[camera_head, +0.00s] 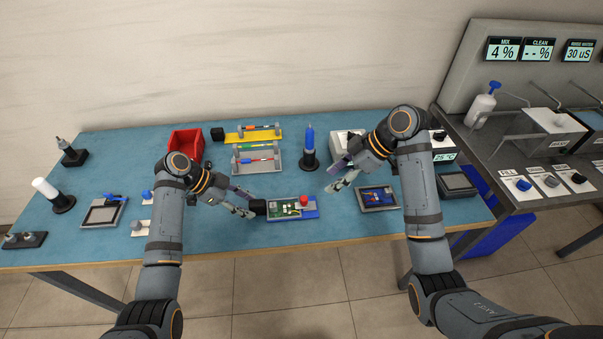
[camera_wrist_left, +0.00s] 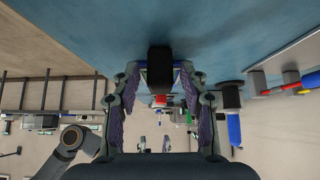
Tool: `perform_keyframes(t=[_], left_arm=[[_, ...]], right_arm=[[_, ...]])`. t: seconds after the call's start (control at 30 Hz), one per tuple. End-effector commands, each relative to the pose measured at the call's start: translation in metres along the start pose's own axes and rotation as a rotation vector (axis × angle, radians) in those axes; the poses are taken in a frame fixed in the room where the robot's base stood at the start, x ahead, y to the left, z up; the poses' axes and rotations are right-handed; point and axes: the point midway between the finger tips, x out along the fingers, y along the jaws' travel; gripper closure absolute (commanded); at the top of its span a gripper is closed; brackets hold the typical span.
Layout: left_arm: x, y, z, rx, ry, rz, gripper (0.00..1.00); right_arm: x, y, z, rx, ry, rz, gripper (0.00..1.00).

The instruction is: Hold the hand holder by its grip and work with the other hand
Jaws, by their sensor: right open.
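The hand holder (camera_head: 318,213) lies on the blue table, a blue base carrying a green circuit board (camera_head: 285,208) and a red knob (camera_head: 304,200). Its black grip (camera_head: 258,206) points left, towards my left gripper (camera_head: 248,203). In the left wrist view the black grip (camera_wrist_left: 160,62) stands between the two fingertips of my left gripper (camera_wrist_left: 160,75), with a gap visible on each side. My left gripper is open. My right gripper (camera_head: 338,176) is open and empty, above the table to the right of and behind the holder.
Behind stand a blue-topped tool in a black stand (camera_head: 309,150), a pen rack (camera_head: 258,168) and a red bin (camera_head: 187,140). The table's front edge is close to the holder.

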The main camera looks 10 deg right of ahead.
Motion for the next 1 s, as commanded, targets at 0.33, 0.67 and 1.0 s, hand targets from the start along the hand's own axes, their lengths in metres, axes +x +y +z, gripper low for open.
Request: perform_keyframes(t=[0.33, 0.67, 1.0], left_arm=[[-0.002, 0.0, 0.0, 0.0, -0.001, -0.001, 0.46], [-0.066, -0.001, 0.001, 0.002, -0.005, -0.005, 0.46], [-0.118, 0.0, 0.0, 0.0, -0.001, -0.001, 0.46]], right_arm=[[0.0, 0.0, 0.0, 0.0, 0.0, 0.0, 0.52], [0.0, 0.0, 0.0, 0.0, 0.0, 0.0, 0.52], [0.0, 0.0, 0.0, 0.0, 0.0, 0.0, 0.52]])
